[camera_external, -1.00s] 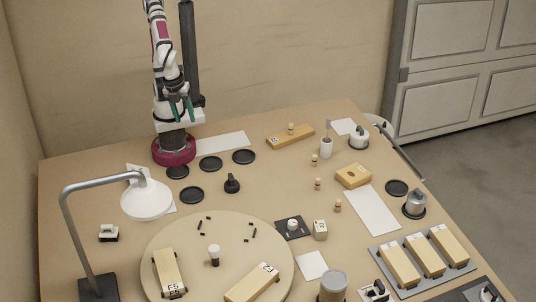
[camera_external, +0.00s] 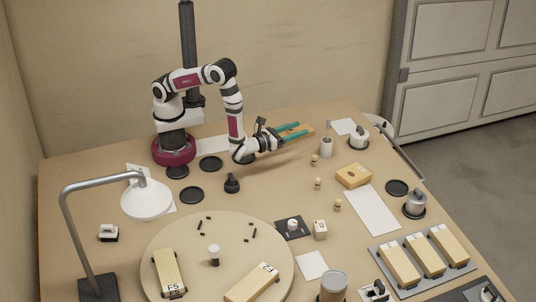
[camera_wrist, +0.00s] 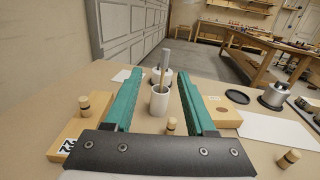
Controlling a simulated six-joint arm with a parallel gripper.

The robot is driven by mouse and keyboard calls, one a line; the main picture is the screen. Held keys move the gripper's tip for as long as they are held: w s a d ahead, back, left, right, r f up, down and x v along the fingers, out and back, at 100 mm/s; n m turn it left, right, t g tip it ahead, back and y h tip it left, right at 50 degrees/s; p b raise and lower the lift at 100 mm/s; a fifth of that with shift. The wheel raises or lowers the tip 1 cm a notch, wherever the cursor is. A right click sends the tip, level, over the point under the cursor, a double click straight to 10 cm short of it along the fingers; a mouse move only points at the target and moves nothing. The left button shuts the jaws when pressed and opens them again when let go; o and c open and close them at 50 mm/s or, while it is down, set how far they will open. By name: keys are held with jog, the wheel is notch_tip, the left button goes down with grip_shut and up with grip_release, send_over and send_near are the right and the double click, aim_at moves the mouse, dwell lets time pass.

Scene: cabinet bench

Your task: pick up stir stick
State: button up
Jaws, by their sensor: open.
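A thin stir stick (camera_external: 328,129) stands up out of a small white cup (camera_external: 326,149) near the back right of the bench. In the wrist view the stick (camera_wrist: 163,76) rises from the cup (camera_wrist: 159,101), ahead of my gripper and between its fingers in the picture. My gripper (camera_external: 306,131) has two long green fingers that point right toward the cup. It is open and empty, short of the cup and not touching it. The lower part of the stick is hidden inside the cup.
A wooden block (camera_wrist: 68,140) with a peg lies left of the cup. A small peg (camera_wrist: 171,127) stands in front of it. A grey lidded pot (camera_external: 358,141) stands close behind the cup, and a yellow block (camera_external: 353,176) lies to the right.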

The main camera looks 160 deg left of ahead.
send_over(327, 137)
jog(key=a, duration=0.3)
jog(key=shift+s+a+f+m+t, duration=0.2)
jog(key=shift+s+f+m+t, duration=0.1)
jog(key=shift+s+f, duration=0.25)
jog(key=shift+w, duration=0.1)
grip_shut()
dwell(0.8)
